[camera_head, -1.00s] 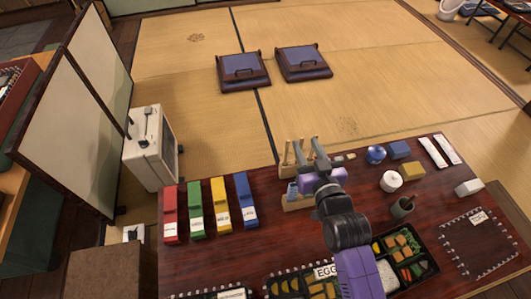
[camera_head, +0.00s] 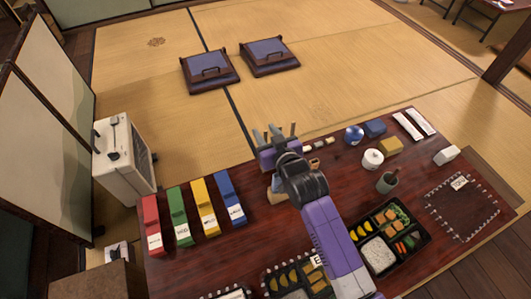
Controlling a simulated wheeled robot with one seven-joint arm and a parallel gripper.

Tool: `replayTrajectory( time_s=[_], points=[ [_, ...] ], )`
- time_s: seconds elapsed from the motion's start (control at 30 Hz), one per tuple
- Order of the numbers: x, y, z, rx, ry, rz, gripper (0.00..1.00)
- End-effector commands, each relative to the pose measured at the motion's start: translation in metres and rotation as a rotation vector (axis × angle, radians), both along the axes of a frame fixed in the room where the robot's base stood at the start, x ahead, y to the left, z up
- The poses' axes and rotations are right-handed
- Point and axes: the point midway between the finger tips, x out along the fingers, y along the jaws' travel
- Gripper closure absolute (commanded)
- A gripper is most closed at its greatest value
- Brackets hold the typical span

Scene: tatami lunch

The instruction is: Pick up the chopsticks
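I cannot pick out loose chopsticks with certainty. Two slim white sleeves (camera_head: 414,124) lie side by side at the table's far right corner; their contents are hidden. A small dark cup (camera_head: 387,182) stands right of centre with something thin sticking out of it. My gripper (camera_head: 279,134) is over the table's far edge, left of these things, with grey fingers pointing away from me. The gripper hides most of a light wooden stand (camera_head: 276,188) below it. I cannot tell whether the fingers are apart or hold anything.
Red (camera_head: 152,225), green (camera_head: 179,215), yellow (camera_head: 204,206) and blue (camera_head: 231,196) long boxes line the table's left. A white lidded pot (camera_head: 372,158), a blue ball-shaped item (camera_head: 354,135) and a bento box (camera_head: 420,240) are right of my arm.

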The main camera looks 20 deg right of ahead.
Motion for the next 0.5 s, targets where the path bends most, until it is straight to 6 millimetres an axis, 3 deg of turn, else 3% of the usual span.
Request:
replayTrajectory(
  time_s=[0.27, 0.43, 0.5],
  points=[
    [0.0023, -0.0001, -0.0005, 0.000, 0.001, 0.000, 0.66],
    [0.0022, -0.0001, -0.0004, 0.000, 0.000, 0.000, 0.99],
    [0.0022, -0.0001, -0.0005, 0.000, 0.000, 0.000, 1.00]
  ],
)
